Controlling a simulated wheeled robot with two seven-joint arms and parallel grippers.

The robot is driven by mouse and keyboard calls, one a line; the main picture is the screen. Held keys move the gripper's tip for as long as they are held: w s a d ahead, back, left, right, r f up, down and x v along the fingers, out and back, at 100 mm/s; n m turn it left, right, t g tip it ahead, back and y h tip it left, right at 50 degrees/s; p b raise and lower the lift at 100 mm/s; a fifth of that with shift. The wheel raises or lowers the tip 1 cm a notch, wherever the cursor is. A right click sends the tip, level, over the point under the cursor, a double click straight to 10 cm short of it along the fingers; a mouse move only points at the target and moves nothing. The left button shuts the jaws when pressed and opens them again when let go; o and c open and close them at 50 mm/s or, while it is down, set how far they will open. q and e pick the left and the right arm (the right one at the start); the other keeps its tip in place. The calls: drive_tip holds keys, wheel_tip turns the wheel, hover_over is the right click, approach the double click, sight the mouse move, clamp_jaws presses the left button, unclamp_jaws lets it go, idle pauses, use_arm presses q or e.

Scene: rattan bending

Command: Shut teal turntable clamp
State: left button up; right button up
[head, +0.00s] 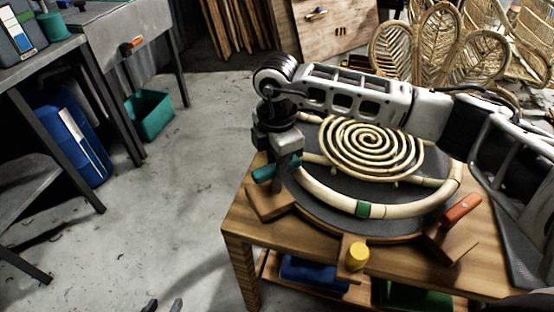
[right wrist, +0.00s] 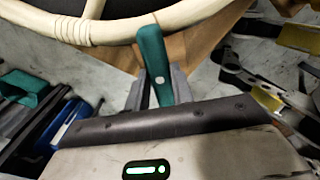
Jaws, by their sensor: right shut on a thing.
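The teal clamp handle (head: 263,174) is at the left edge of the dark round turntable (head: 330,221), above a wooden block. My right arm reaches across from the right, and my right gripper (head: 275,168) points down at the handle. In the right wrist view the teal handle (right wrist: 152,55) stands between the two fingers of my right gripper (right wrist: 157,88), which is shut on it. Whether the clamp's jaw presses on the rattan is hidden. Two dark fingertips of my left gripper (head: 163,305) show at the bottom edge, apart and empty, away from the table.
A pale rattan ring (head: 325,198) and coil (head: 368,145) lie on the turntable.

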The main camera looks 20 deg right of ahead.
drive_tip(key=shift+r, duration=0.1)
drive_tip(key=o, duration=1)
use_arm(q)
drive_tip(key=shift+d+f+b, duration=0.1)
drive_tip(key=shift+d+b, duration=0.05)
drive_tip(key=shift+b, duration=0.5)
use_arm(e)
wheel_tip(320, 180, up, 16)
drive_tip(key=shift+f, duration=0.1)
